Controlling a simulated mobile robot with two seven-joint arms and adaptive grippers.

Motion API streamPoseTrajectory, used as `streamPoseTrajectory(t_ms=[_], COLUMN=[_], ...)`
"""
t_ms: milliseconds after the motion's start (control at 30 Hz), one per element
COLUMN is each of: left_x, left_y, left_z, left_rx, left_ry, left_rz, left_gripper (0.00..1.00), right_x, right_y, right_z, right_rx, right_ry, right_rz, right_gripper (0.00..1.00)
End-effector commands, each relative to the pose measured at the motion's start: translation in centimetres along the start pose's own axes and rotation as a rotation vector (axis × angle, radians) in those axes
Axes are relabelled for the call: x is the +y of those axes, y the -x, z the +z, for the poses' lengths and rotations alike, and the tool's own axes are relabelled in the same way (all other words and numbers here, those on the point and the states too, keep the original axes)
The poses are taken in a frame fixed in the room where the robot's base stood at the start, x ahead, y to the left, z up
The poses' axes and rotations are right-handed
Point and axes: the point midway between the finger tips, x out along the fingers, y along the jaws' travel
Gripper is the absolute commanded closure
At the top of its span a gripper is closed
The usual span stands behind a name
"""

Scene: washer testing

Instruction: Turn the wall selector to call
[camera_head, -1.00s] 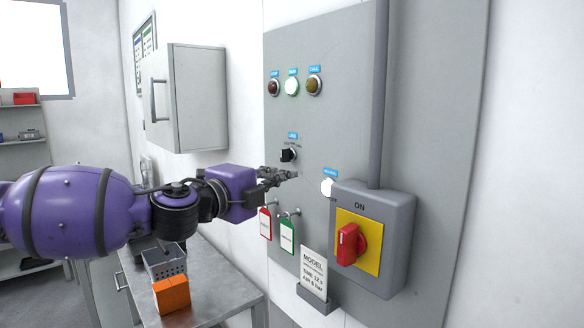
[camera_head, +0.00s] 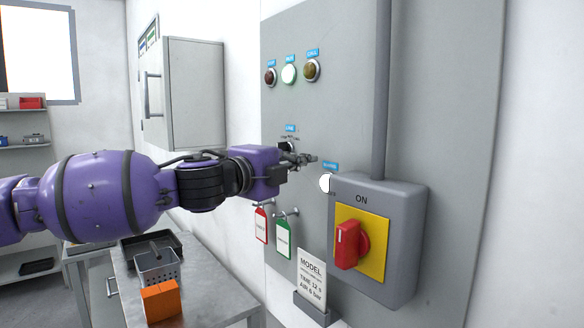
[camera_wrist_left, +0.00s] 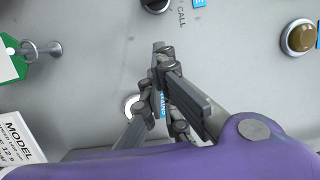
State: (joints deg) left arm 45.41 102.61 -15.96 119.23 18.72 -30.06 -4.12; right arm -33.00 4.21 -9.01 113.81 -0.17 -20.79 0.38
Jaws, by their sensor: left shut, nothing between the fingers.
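The wall selector (camera_head: 288,147) is a small black knob under a blue label on the grey panel. In the head view my left gripper partly covers it, so its setting cannot be read there. In the left wrist view the black knob (camera_wrist_left: 155,4) is cut off by the top edge, with the word CALL printed beside it. My left gripper (camera_head: 313,159) is shut and empty, its fingertips just right of and below the knob. In the wrist view the shut fingertips (camera_wrist_left: 160,48) appear apart from the knob. My right gripper is out of view.
A round white button (camera_head: 325,183) and a grey switch box (camera_head: 408,240) with a red handle (camera_head: 348,245) lie below right. Red (camera_head: 261,225) and green (camera_head: 283,240) tags hang below. Three lamps sit above, the middle one (camera_head: 289,73) lit. A cabinet (camera_head: 195,95) stands left.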

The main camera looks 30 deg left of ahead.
Motion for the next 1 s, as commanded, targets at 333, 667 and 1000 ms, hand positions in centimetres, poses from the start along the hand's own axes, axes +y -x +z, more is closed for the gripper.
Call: streamPoseTrajectory(t_ms=[333, 667, 1000], left_x=[-0.2, 0.1, 0.2], left_y=[-1.6, -1.8, -1.9], left_z=[3.0, 3.7, 3.4], left_rx=[0.001, 0.004, 0.005], left_ry=[-0.001, -0.001, -0.01], left_rz=[0.001, 0.003, 0.001], left_gripper=[1.0, 1.0, 1.0], right_x=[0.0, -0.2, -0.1], right_y=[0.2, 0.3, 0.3], right_z=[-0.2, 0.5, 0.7], right_rx=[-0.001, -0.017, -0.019], right_ry=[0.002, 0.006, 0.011], right_rz=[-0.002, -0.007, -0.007], right_gripper=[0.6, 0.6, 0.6])
